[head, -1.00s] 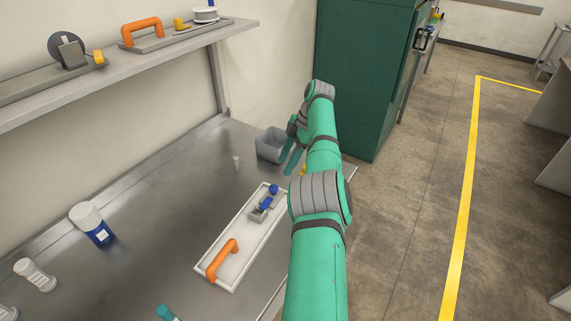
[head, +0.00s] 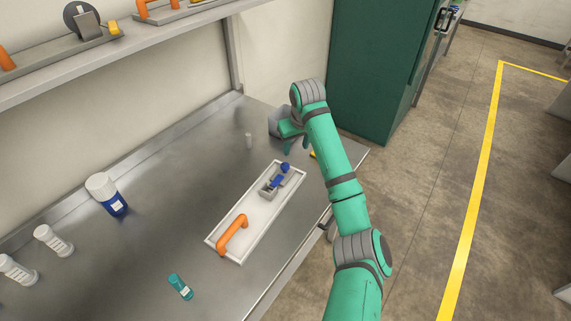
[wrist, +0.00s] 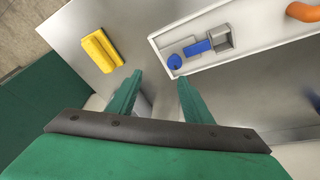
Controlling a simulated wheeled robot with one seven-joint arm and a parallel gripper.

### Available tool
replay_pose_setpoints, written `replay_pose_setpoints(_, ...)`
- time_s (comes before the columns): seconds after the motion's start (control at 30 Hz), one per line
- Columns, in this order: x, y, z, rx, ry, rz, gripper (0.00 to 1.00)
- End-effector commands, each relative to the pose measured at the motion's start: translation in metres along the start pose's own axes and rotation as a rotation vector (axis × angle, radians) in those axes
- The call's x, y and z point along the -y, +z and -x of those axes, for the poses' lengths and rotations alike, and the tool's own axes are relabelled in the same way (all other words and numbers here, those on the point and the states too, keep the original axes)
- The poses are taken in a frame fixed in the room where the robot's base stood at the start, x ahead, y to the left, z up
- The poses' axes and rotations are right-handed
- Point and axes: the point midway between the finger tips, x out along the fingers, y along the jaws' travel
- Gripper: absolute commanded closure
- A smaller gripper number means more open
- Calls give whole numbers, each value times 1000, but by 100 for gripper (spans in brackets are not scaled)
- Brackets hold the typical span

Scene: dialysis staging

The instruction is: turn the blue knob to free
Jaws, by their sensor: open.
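In the wrist view the blue knob (wrist: 174,62) sits near the panel's corner, beside a blue lever (wrist: 198,47) in a grey bracket (wrist: 221,38). My gripper (head: 298,138) is above the table beyond the knob. In the wrist view my gripper (wrist: 158,82) is open and empty, its right fingertip close below the knob in the picture. I cannot tell whether it touches.
An orange handle (head: 232,234) stands on the panel's near end. A yellow block (wrist: 103,50) lies left of the fingers.

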Motion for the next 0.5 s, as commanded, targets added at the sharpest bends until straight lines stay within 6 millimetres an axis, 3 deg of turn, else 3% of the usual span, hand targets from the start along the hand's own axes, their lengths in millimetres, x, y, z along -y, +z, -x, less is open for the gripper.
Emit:
replay_pose_setpoints(0.2,30,12,5,-55,15,-177,54)
replay_pose_setpoints(0.37,36,14,4,-65,15,-217,54)
replay_pose_setpoints(0.5,36,13,-10,-64,15,-218,54)
